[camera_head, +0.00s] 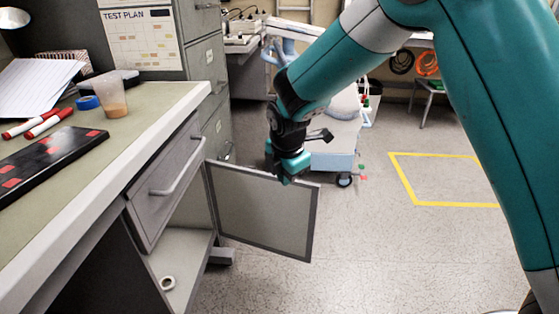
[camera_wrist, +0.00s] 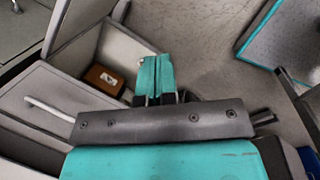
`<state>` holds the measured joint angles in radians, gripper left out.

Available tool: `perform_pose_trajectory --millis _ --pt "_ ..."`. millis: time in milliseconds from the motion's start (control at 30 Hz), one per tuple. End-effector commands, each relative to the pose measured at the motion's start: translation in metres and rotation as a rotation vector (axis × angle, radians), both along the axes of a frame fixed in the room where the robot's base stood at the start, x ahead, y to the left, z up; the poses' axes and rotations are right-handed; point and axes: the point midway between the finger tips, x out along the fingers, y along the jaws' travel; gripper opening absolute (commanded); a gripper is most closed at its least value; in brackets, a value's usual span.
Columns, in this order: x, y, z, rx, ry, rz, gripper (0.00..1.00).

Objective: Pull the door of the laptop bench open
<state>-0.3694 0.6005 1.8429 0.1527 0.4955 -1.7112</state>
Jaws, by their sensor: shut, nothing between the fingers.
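The laptop bench (camera_head: 150,115) stands at the left, with a shut-looking grey drawer (camera_head: 168,185) under its top. Its grey door (camera_head: 262,208) stands swung wide open to the right of the compartment, its flat panel facing the camera. My gripper (camera_head: 290,172) is at the door's top edge, towards its free side; I cannot tell whether it touches. In the wrist view my gripper's teal fingers (camera_wrist: 155,78) are together with nothing between them. The drawer's pale bar handle (camera_wrist: 48,110) lies to their left. The door's own handle is hidden.
In the open compartment are a white roll (camera_head: 168,283) and a brown box (camera_wrist: 104,79). The benchtop carries a cup (camera_head: 111,98), red markers (camera_head: 40,124) and a black board (camera_head: 45,160). A wheeled cart (camera_head: 335,150) stands behind my gripper. Floor to the right is clear.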

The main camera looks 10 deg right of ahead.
Motion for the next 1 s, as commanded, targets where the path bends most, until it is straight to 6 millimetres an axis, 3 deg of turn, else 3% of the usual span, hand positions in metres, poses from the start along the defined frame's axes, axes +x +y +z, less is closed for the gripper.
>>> perform_pose_trajectory --millis 100,300,567,900,1000 --pt "0.032 0.002 -0.007 -0.149 -0.008 0.233 0.0" --pt "0.054 0.003 -0.029 -0.286 -0.003 0.441 0.0" --pt "0.064 -0.003 -0.062 -0.304 0.0 0.469 0.0" --pt "0.086 -0.02 -0.129 -0.302 -0.001 0.466 0.0" --pt "0.1 -0.031 -0.127 -0.302 -0.004 0.462 0.0"
